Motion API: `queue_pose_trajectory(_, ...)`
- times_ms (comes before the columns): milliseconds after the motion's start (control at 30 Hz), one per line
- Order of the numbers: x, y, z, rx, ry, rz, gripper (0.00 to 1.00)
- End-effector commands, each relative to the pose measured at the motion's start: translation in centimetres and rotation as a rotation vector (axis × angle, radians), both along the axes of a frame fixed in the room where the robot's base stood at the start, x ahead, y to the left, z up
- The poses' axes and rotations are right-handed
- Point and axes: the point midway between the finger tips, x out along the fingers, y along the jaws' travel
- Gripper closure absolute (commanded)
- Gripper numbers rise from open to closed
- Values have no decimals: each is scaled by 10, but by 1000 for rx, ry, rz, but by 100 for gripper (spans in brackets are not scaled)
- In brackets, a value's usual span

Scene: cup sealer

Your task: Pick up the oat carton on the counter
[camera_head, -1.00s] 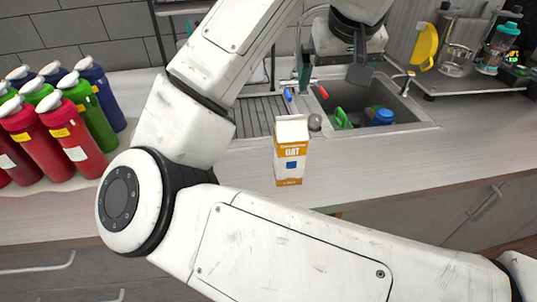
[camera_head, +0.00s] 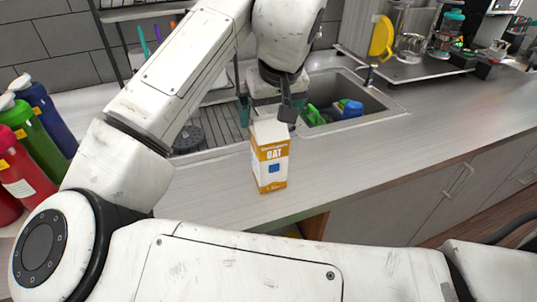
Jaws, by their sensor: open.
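The oat carton (camera_head: 270,165) stands upright on the counter, white and orange-brown with a blue square and the word OAT on its front. My gripper (camera_head: 268,112) is open, just above and behind the carton's top. Its fingers show on either side, a teal one at the left and a dark one at the right. Whether a finger touches the carton cannot be told. The carton's back is hidden.
The sink (camera_head: 355,100) with green and blue items lies behind and right of the carton. Colored bottles (camera_head: 38,130) stand at the left. The counter (camera_head: 370,155) right of the carton is clear, up to its front edge.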

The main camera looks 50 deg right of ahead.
Motion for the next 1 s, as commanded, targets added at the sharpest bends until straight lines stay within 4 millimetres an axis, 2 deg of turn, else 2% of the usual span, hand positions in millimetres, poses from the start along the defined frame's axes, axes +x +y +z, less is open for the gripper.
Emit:
queue_pose_trajectory(200, 9, -4, -26, 0, 2, 1, 0)
queue_pose_trajectory(500, 10, -5, -31, 0, 0, 0, 0)
queue_pose_trajectory(1000, 10, -5, -31, 0, 0, 0, 47)
